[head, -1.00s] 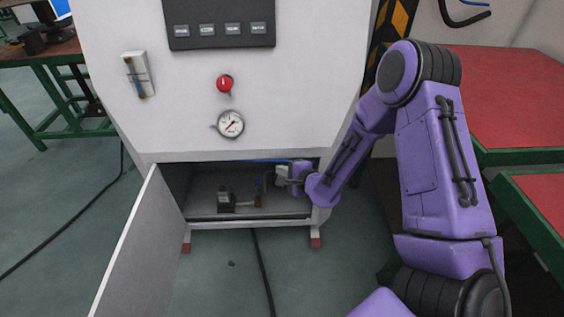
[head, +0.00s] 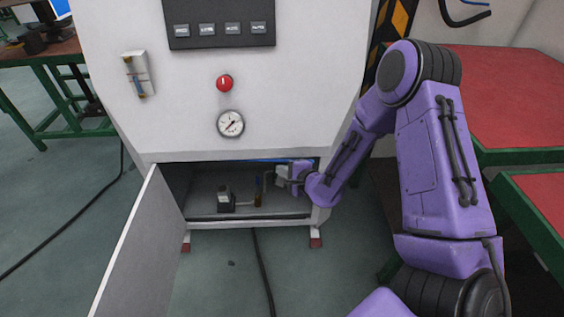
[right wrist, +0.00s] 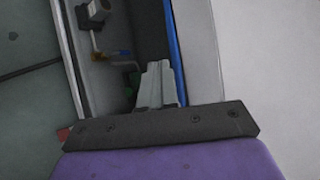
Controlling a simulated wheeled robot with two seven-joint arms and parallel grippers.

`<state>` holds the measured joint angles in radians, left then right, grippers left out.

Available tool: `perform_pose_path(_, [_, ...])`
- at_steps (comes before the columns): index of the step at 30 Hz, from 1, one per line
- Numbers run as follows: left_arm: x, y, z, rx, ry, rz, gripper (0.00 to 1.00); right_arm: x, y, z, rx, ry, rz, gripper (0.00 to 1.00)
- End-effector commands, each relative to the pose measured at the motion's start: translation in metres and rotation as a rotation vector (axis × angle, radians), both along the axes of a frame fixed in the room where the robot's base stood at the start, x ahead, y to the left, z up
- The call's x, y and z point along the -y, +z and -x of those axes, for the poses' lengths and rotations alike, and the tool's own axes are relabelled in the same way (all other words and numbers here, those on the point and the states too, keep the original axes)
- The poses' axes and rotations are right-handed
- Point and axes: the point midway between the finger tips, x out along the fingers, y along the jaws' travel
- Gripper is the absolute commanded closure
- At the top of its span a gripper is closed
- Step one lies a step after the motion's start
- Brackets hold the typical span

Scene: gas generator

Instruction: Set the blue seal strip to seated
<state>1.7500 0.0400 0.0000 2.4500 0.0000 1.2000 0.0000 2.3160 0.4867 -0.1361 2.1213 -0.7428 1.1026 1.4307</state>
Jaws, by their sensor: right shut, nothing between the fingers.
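The blue seal strip (head: 264,160) is a thin blue line along the upper edge of the machine's low open compartment. It also shows in the right wrist view as a long blue band (right wrist: 175,55) along the edge of the opening, beside the pale panel. My right gripper (head: 281,175) is at the right part of the compartment opening, just below the strip. In the right wrist view its pale fingers (right wrist: 157,68) are shut and empty, just left of the strip; whether they touch it I cannot tell. Part of the strip is hidden by the gripper. My left gripper is not in view.
The compartment door (head: 135,245) hangs open at the left. Inside stand a small dark and grey device (head: 225,202) and a brass fitting (head: 258,196) with a pipe. A gauge (head: 230,123) and a red button (head: 224,83) are above. A red-topped table (head: 510,90) is at the right.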

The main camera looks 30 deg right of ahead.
Motion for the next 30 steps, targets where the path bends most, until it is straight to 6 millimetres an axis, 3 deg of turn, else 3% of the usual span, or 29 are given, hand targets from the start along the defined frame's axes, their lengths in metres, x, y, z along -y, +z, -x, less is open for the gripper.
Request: perform_pose_path(30, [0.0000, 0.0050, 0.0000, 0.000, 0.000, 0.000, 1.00, 0.0053, 0.0007, -0.0070, 0.001, 0.000, 0.000, 1.00])
